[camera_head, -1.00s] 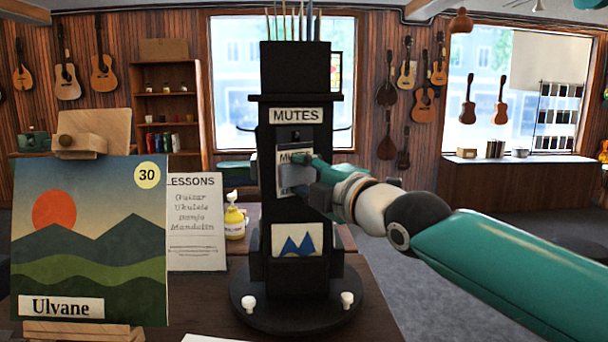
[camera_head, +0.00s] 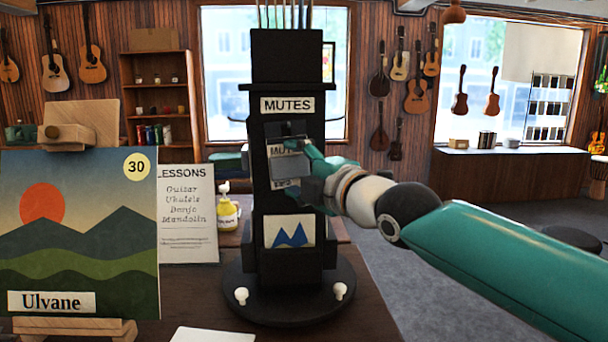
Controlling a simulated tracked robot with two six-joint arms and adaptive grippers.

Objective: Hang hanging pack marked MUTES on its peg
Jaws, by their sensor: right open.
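The hanging pack marked MUTES (camera_head: 281,152) is at the front of a black display stand (camera_head: 287,80), below the stand's white MUTES sign (camera_head: 287,105). Its pale lettered face is partly covered by my right gripper (camera_head: 300,168). The gripper reaches in from the right with its fingers parted, one high and one low, over the right part of the pack. The pack seems to hang upright against the stand. Its peg is not clear behind the dark top of the pack. My left gripper is not in view.
An easel with an Ulvane picture (camera_head: 80,240) stands at the left, beside a LESSONS sheet (camera_head: 187,225). White knobs (camera_head: 241,296) sit on the stand's round base. Open floor lies to the right.

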